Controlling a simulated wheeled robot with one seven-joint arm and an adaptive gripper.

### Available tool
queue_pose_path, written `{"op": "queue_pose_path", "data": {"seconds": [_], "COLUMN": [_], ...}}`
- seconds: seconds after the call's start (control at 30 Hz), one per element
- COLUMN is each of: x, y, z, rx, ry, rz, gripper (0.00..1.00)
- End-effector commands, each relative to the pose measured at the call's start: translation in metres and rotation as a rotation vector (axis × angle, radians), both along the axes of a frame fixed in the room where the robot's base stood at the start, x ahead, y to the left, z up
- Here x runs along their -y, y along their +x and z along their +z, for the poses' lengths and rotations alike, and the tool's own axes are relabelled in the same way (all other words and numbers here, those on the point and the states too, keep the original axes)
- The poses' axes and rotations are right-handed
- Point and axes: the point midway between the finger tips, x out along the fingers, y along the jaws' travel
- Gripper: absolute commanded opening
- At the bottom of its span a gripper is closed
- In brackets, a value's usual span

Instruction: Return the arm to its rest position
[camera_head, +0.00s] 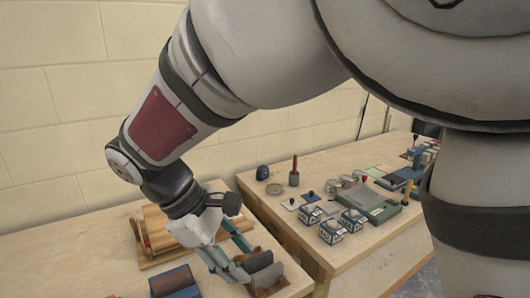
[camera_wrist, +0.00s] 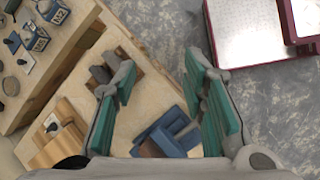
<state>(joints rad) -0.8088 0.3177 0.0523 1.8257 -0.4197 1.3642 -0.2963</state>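My gripper (camera_head: 236,258) hangs over the near left wooden table (camera_head: 85,260) in the head view, at the end of my bent arm. In the wrist view my gripper (camera_wrist: 162,92) has its teal-padded fingers spread wide, with nothing between them. Table top, floor and a blue block (camera_wrist: 176,134) show beyond and between the fingers. In the head view the gripper's tips are close to a grey and brown block (camera_head: 262,272); I cannot tell whether they touch. The blue block (camera_head: 175,282) also shows at the bottom of the head view.
A wooden rack (camera_head: 150,238) stands behind the gripper, near the wall. The right table (camera_head: 290,225) holds labelled blue and white boxes (camera_head: 333,231), a green-grey case (camera_head: 372,208) and small tools. A red-edged platform (camera_wrist: 250,28) stands on the grey floor (camera_wrist: 275,95).

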Motion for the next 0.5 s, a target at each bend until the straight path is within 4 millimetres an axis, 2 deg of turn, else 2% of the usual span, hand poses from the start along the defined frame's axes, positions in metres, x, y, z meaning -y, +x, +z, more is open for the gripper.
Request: {"op": "queue_pose_path", "data": {"seconds": [0.03, 0.2, 0.37, 0.5], "x": [0.024, 0.087, 0.140, 0.178], "y": [0.001, -0.010, -0.030, -0.055], "z": [0.013, 0.041, 0.059, 0.067], "rx": [0.024, 0.104, 0.197, 0.289], "ry": [0.048, 0.196, 0.331, 0.446], "rz": [-0.072, -0.295, -0.506, -0.687], "gripper": [0.39, 0.39, 0.39, 0.39]}}
